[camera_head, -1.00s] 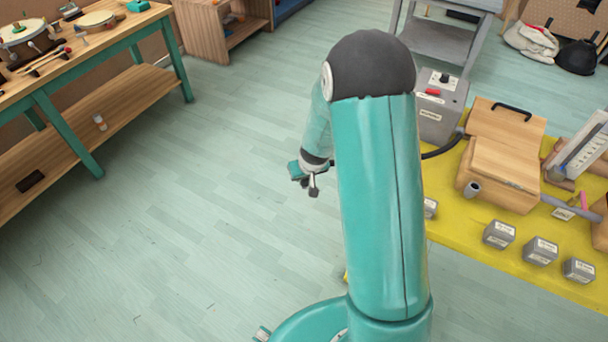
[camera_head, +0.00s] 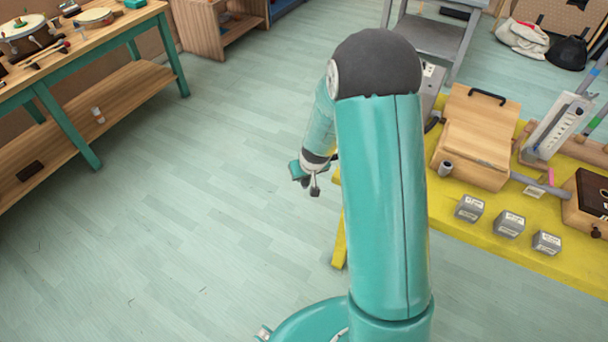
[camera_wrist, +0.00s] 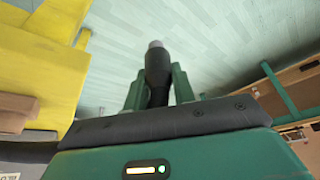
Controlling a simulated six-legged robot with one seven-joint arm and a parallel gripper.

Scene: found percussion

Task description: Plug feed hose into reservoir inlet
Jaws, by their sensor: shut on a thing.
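My gripper (camera_head: 313,184) is out over the floor, left of the yellow table, in the head view. In the wrist view my gripper (camera_wrist: 158,80) is shut on a dark cylinder with a light grey tip, apparently the feed hose end (camera_wrist: 157,62). Its tip points away from the gripper, over the floor. The wooden box with a black handle (camera_head: 468,153), apparently the reservoir, stands on the yellow table. A short grey tube (camera_head: 446,168), perhaps the inlet, sticks out of its near left corner, well apart from my gripper. My arm hides most of the hose.
The yellow table (camera_head: 490,238) carries several small grey blocks, including one (camera_head: 469,208) near its front edge, and a white gauge board (camera_head: 556,127). A grey machine (camera_head: 431,85) is partly behind my arm. A wooden workbench (camera_head: 120,98) stands left. The floor between is clear.

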